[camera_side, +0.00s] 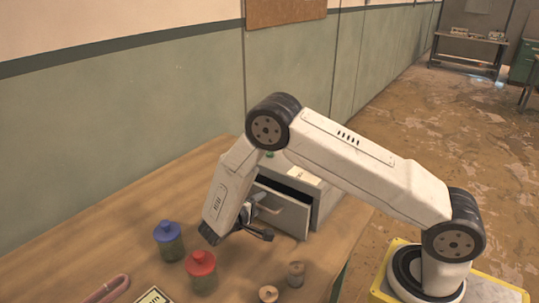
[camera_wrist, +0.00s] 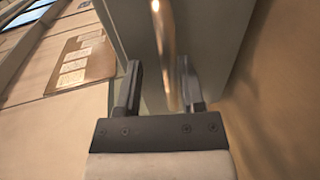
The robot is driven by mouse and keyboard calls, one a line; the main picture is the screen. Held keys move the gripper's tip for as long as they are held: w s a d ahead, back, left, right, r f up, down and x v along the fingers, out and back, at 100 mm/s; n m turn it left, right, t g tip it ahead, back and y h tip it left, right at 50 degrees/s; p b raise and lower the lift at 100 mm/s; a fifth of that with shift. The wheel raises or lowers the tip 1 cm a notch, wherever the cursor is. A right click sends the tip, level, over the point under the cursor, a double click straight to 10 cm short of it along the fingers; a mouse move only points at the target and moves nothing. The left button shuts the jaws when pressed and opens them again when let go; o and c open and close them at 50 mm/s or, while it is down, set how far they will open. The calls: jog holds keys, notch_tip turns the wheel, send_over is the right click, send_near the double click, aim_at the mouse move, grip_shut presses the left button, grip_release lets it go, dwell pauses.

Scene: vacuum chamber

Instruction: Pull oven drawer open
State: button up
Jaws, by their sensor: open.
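The oven is a grey box (camera_side: 322,190) on the wooden table, partly hidden behind my arm. Its drawer (camera_side: 288,214) stands partly open, with a dark gap above its front. A pale handle (camera_side: 270,205) sticks out from the drawer front. My gripper (camera_side: 254,222) is at the drawer front beside the handle. In the wrist view my gripper (camera_wrist: 160,80) is open, and the shiny handle bar (camera_wrist: 166,50) runs between its two fingers, with no clear contact on either side. The grey drawer front (camera_wrist: 205,35) fills the space behind it.
A blue-lidded jar (camera_side: 169,241) and a red-lidded jar (camera_side: 201,271) stand left of my gripper. A pink tube (camera_side: 107,289) and a labelled card (camera_side: 152,296) lie at the near left.

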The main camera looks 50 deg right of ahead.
jog(key=shift+r, duration=0.45)
jog(key=s+r, duration=0.1)
jog(key=r, duration=0.1)
jog(key=s+r, duration=0.2)
jog(key=r, duration=0.1)
jog(key=s+r, duration=0.1)
jog(key=r, duration=0.1)
jog(key=shift+s+a+r, duration=0.15)
jog(key=shift+s+a, duration=0.15)
jog(key=shift+s, duration=0.1)
jog(key=s+a+r, duration=0.1)
jog(key=s+r, duration=0.3)
jog(key=s, duration=0.5)
jog(key=shift+s+a, duration=0.1)
